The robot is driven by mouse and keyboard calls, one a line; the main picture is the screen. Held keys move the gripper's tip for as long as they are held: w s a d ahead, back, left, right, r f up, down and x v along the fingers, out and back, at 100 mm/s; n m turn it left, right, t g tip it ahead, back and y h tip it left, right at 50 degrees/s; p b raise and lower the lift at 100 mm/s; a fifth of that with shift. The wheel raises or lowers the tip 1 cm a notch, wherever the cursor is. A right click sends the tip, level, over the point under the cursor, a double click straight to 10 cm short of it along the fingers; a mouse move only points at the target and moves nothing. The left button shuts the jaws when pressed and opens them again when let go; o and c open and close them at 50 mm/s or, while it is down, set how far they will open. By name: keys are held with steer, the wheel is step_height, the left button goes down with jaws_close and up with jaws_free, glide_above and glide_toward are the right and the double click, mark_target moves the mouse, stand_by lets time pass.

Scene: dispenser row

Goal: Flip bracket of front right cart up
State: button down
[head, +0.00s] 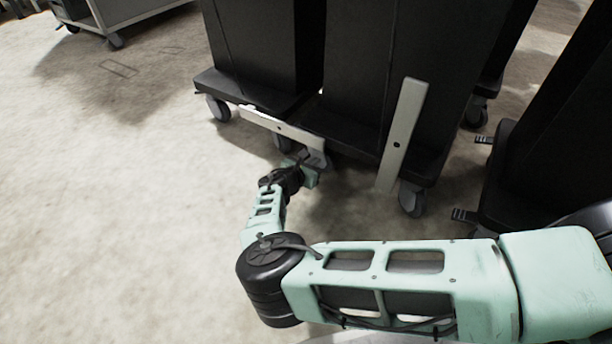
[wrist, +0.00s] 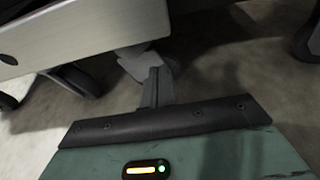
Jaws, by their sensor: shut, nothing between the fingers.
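Two dark carts stand side by side in the head view, the left one (head: 258,45) and the right one (head: 352,75). A pale metal bracket (head: 272,124) lies nearly level along the front lower edge, sloping down to the right. Another pale bracket (head: 403,125) stands nearly upright, slightly tilted, at the front of the right cart. My gripper (head: 312,160) is shut and empty, low by the right end of the level bracket. In the wrist view, my narrow fingers (wrist: 156,82) are together, below and right of a metal bracket (wrist: 85,28). I cannot tell whether they touch it.
Caster wheels (head: 412,198) stick out below the carts. Another dark cart (head: 545,130) stands close on the right, with small pedals at its base. A grey cart (head: 118,14) is at the far left. The concrete floor (head: 110,210) at left is clear.

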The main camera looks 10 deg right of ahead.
step_height(320, 180, up, 3)
steer(key=shift+a+r+b, duration=0.1)
steer(key=shift+b, duration=0.3)
steer(key=shift+r, duration=0.1)
